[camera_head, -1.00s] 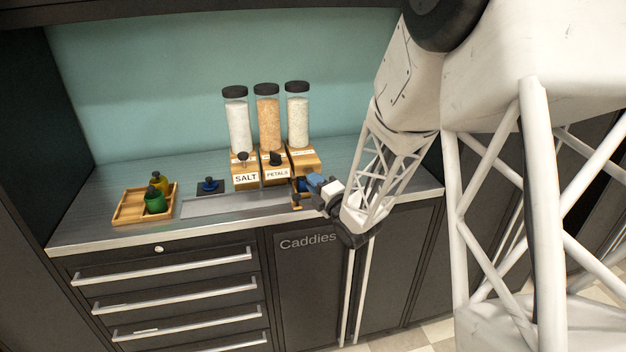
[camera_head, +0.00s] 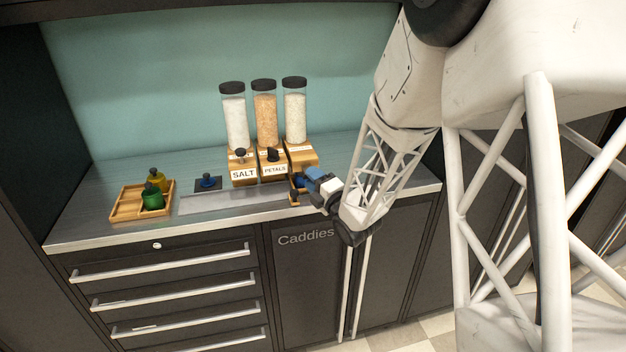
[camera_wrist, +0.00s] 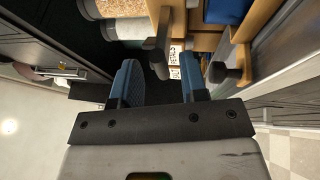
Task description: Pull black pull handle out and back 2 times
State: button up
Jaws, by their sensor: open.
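Three wooden dispensers with clear jars stand on the counter. The black pull handle (camera_head: 272,155) is on the middle one, above its PETALS label (camera_head: 275,170). The salt dispenser at left has a greyer knob (camera_head: 240,154). My gripper (camera_head: 303,179) is just right of the PETALS dispenser, in front of the third one, whose front it partly hides. In the wrist view my gripper (camera_wrist: 160,66) is open with blue fingers apart. A dark handle (camera_wrist: 156,48) lies ahead between the fingertips, apart from them; I cannot tell for sure which handle it is.
A small wooden holder (camera_wrist: 262,22) with a blue item (camera_wrist: 228,10) and a dark knob (camera_wrist: 229,73) is close to my right finger. A wooden tray (camera_head: 126,207) with green and yellow bottles stands at left. The counter's front edge (camera_head: 150,236) runs below.

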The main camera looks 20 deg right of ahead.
jog(key=v, duration=0.7)
jog(key=shift+s, duration=0.3)
jog(key=shift+d, duration=0.1)
dwell(0.7)
jog(key=c, duration=0.5)
jog(key=shift+s+m, duration=0.1)
jog(key=shift+m, duration=0.2)
jog(key=shift+c, duration=1)
jog(key=shift+r+m, duration=0.1)
jog(key=shift+m, duration=0.2)
grip_shut()
jog(key=s+a+r+m+t+h, duration=0.1)
jog(key=s+m+h, duration=0.3)
jog(key=m, duration=0.7)
jog(key=s+a+r+m+h, duration=0.1)
jog(key=s+a+m+h, duration=0.1)
jog(key=m, duration=0.9)
jog(key=shift+s+t+h, duration=0.4)
jog(key=shift+s+h, duration=0.5)
jog(key=shift+s, duration=0.1)
jog(key=shift+a, duration=0.1)
